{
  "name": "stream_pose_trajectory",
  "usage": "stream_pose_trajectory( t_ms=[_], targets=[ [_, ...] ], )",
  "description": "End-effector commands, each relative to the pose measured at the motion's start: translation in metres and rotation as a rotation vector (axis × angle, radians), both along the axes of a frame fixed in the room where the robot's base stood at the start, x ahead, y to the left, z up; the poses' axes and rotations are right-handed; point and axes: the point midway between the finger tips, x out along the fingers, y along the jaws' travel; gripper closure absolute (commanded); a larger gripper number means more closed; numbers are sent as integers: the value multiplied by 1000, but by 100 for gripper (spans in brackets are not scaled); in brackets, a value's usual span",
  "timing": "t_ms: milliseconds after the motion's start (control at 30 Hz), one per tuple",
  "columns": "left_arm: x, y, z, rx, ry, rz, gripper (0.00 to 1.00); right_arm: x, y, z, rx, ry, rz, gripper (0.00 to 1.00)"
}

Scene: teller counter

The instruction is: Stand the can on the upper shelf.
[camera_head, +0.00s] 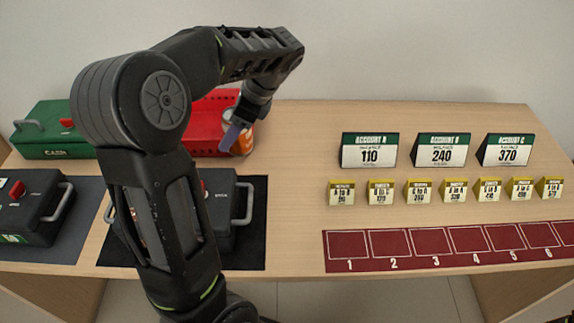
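An orange-and-white rounded object (244,142), likely the can, stands on the counter by the right end of the red box. The arm in view, which I take to be my left, arches over the left half of the counter. Its gripper (238,130) points down at the can, with a greyish finger in front of the can's left side. The can is partly hidden, and I cannot tell whether the fingers are closed on it. My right gripper is not in view. No upper shelf can be made out.
A red box (207,125) and a green cash box (52,132) stand at the back left. Black boxes with handles (32,205) sit on dark mats in front. Account signs (369,150), small yellow tags (380,193) and a numbered red strip (440,262) occupy the right. Bare counter lies between.

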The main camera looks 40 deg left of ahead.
Motion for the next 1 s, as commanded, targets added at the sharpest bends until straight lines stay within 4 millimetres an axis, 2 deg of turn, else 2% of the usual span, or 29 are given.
stream_pose_trajectory(
  t_ms=[133, 233, 500, 867, 1000],
  targets=[
    [0, 0, 0, 1, -1, 0, 100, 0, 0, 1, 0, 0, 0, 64],
    [0, 0, -6, 1, 1, -1, 100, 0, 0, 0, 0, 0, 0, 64],
    [-1, 0, -46, 1, 2, 1, 100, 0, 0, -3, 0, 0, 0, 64],
    [0, 0, -50, 1, -1, 0, 100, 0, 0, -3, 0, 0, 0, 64],
    [0, 0, -65, 0, 2, 0, 100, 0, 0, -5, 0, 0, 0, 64]
  ],
)
